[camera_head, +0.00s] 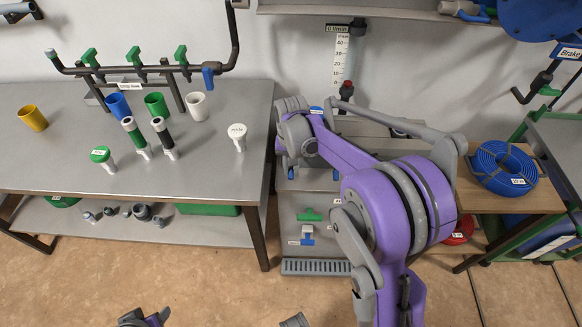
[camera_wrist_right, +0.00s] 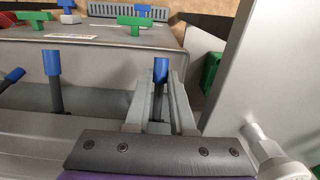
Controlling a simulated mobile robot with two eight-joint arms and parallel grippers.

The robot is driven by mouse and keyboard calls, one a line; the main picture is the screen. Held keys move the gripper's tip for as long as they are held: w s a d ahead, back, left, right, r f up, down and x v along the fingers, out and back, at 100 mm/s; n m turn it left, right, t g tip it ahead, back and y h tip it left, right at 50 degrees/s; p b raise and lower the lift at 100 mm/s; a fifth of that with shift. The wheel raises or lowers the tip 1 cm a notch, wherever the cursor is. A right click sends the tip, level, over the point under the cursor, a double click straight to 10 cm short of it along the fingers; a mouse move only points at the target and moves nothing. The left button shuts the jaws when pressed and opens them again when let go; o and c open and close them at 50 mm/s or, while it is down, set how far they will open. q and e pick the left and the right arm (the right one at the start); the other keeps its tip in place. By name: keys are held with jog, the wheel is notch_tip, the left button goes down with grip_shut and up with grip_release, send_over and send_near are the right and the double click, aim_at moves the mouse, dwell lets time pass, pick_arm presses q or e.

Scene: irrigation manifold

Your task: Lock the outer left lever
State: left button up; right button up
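In the right wrist view, a blue-capped lever (camera_wrist_right: 160,72) stands upright between the two fingers of my right gripper (camera_wrist_right: 162,100). The fingers are apart, with a narrow gap beside the lever. I cannot tell which lever is the outer left one. Only small purple-grey parts of my left arm show at the bottom edge.
A grey table (camera_head: 60,170) at the left carries cups, bottles and a pipe rack with green valves (camera_head: 133,58). A blue hose coil (camera_head: 503,167) lies on a wooden shelf at the right. Green handles (camera_wrist_right: 135,22) lie beyond the levers. The floor in front is clear.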

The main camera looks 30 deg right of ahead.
grip_shut()
dwell(0.8)
